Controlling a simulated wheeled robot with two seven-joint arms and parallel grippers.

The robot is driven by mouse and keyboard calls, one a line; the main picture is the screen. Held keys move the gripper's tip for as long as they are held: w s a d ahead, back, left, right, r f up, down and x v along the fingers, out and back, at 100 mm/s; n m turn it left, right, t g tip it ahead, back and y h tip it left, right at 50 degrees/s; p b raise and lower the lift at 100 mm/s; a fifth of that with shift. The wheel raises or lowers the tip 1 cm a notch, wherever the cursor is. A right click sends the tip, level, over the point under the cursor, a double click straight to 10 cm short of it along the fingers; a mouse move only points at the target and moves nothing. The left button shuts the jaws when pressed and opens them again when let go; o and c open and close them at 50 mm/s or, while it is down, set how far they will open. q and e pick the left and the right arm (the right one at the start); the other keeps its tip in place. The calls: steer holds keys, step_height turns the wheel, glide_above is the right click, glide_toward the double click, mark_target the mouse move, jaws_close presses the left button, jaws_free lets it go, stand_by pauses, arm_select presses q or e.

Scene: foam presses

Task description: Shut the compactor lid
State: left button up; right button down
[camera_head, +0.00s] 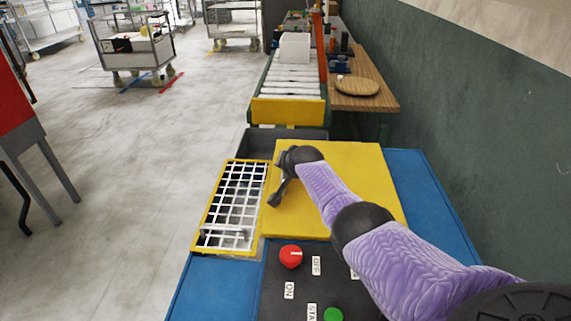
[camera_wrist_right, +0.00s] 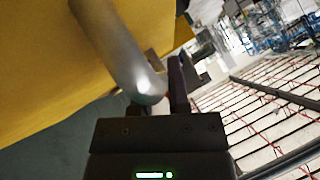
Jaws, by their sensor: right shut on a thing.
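The compactor has a broad yellow panel (camera_head: 365,185) on top, which looks like its lid. A white wire grid (camera_head: 236,195) in a yellow frame lies to its left. My right gripper (camera_head: 274,196) is at the panel's left edge, beside the grid. In the right wrist view, my gripper (camera_wrist_right: 160,103) is shut on a grey, bent metal bar handle (camera_wrist_right: 115,45) beside a yellow surface (camera_wrist_right: 40,60). Where the handle joins the lid is hidden in the head view. I cannot tell the lid's exact tilt. My left gripper is not in view.
A dark control panel with a red knob (camera_head: 291,256) and a green button (camera_head: 333,314) is in front. Blue casing (camera_head: 415,180) surrounds the machine. A roller conveyor (camera_head: 291,85) with a white box (camera_head: 295,48) lies behind. A green wall (camera_head: 470,110) is at right; open floor is at left.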

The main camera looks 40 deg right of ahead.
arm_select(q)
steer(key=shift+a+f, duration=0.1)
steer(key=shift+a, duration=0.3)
arm_select(e)
steer(key=shift+s+a+f, duration=0.1)
steer(key=shift+s+f, duration=0.05)
steer(key=shift+f, duration=0.3)
steer(key=c, duration=0.6)
jaws_free()
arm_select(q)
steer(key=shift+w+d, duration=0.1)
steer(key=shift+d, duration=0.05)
arm_select(e)
steer(key=shift+w, duration=0.2)
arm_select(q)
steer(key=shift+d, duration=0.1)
arm_select(e)
steer(key=shift+r, duration=0.1)
